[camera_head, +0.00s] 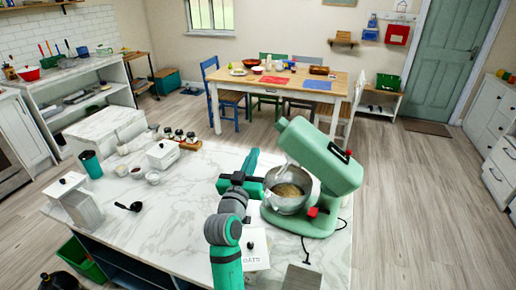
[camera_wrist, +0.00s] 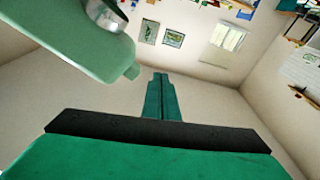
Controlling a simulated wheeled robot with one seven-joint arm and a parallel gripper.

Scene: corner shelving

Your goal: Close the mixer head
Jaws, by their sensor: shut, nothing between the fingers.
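The green stand mixer (camera_head: 300,222) stands on the marble counter at its right end. Its head (camera_head: 318,158) is tilted up, with a steel bowl (camera_head: 288,192) of pale brown contents below it. In the wrist view the mixer head (camera_wrist: 72,38) shows at the upper left, its end tapering toward the middle. My gripper (camera_head: 252,155) is just left of the raised head and above the bowl's left side, pointing up and away. In the wrist view my gripper (camera_wrist: 160,78) has its fingers together with nothing between them, and a gap shows between them and the head.
The marble counter (camera_head: 150,215) carries a white canister (camera_head: 76,198), a teal cup (camera_head: 91,164), a black ladle (camera_head: 130,207) and several small bowls. A white box marked OATS (camera_head: 255,248) stands beside my arm. Behind is a wooden dining table (camera_head: 340,82) with chairs.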

